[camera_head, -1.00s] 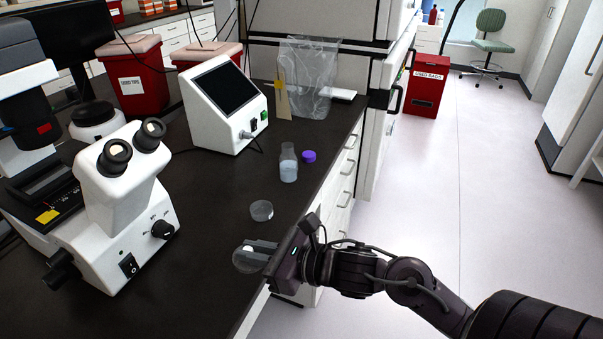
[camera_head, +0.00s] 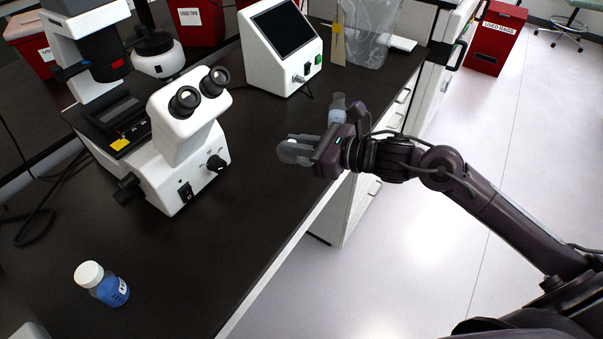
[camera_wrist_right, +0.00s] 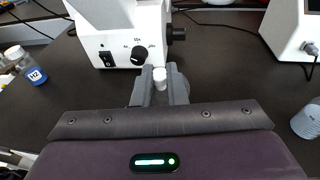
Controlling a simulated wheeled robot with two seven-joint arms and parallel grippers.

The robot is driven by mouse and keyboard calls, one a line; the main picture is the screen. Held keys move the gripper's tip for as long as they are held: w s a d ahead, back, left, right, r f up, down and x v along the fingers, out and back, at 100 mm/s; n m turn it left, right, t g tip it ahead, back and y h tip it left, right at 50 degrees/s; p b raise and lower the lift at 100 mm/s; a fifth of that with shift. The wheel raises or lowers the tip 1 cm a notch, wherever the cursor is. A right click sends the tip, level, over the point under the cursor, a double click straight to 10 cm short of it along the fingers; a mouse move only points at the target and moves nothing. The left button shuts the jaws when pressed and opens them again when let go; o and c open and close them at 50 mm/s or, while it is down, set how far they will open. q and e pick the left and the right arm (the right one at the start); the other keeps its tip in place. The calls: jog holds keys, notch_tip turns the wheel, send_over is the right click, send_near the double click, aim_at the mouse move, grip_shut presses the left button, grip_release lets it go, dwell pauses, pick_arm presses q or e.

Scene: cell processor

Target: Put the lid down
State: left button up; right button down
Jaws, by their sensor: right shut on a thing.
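My right gripper (camera_head: 303,150) is shut on a clear round lid (camera_head: 289,154). In the head view it appears over the bench near its right edge. In the right wrist view my gripper (camera_wrist_right: 160,86) points toward the microscope, with a small white piece (camera_wrist_right: 160,76) between its fingertips and a faint clear rim around it. The open clear dish on the bench is not visible now; my gripper covers that part of the head view. I cannot tell the lid's height above the bench. My left gripper is not in view.
A white microscope (camera_head: 185,130) stands left of my gripper. A clear bottle (camera_head: 337,108) stands just behind the gripper. A white-capped blue bottle (camera_head: 108,286) is at front left. A screen device (camera_head: 280,50) stands farther back. The dark bench (camera_head: 215,250) is clear in front.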

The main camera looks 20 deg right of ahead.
aim_at(298, 193)
notch_tip(298, 193, down, 12)
jog(key=shift+f+p, duration=0.25)
jog(key=shift+p, duration=0.95)
jog(key=shift+f, duration=0.2)
jog(key=shift+f+b, duration=0.15)
jog(key=shift+b, duration=0.15)
jog(key=c, duration=1.5)
grip_release()
jog(key=shift+o, duration=0.2)
